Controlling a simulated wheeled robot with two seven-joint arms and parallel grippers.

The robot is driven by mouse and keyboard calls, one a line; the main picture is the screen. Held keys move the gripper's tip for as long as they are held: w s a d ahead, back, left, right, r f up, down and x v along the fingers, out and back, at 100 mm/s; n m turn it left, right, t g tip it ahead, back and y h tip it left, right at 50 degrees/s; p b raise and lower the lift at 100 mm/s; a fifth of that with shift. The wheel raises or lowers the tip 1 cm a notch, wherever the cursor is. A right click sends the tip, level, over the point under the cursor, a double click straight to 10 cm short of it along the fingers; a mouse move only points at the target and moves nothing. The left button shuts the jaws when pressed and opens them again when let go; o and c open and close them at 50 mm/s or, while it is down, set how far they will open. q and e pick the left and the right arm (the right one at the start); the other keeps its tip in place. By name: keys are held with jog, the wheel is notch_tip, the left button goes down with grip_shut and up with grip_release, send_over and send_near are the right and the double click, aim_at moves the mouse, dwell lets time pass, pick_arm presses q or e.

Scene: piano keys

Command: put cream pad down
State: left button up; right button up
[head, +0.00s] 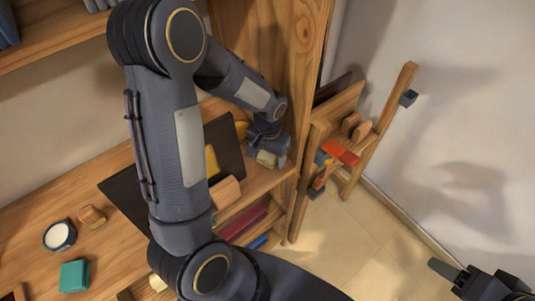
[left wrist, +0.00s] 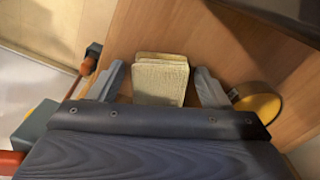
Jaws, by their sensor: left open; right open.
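The cream pad (left wrist: 161,82) is a small ribbed block, lying on a wooden surface in the left wrist view. A small pale part of the pad (head: 266,158) shows in the head view at the shelf's right end. My left gripper (head: 270,148) is over it, fingers pointing down to the wood. In the left wrist view my left gripper (left wrist: 162,84) is open, one finger on each side of the pad with a gap on both sides. The pad's near end is hidden by the gripper body. My right gripper (head: 476,278) is open and empty at the lower right.
A dark board (head: 226,143) lies on the wooden shelf (head: 97,172), left of the gripper. A yellow round object (left wrist: 262,104) is close to the right finger. A wooden rack (head: 362,142) with red pieces stands right of the upright panel. The tiled floor (head: 345,235) is clear.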

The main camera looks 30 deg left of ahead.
aim_at(268, 156)
pick_arm(q)
notch_tip(268, 156, up, 12)
jog(key=shift+r, duration=0.2)
dwell(0.4)
jog(key=shift+s+f, duration=0.1)
dwell(0.4)
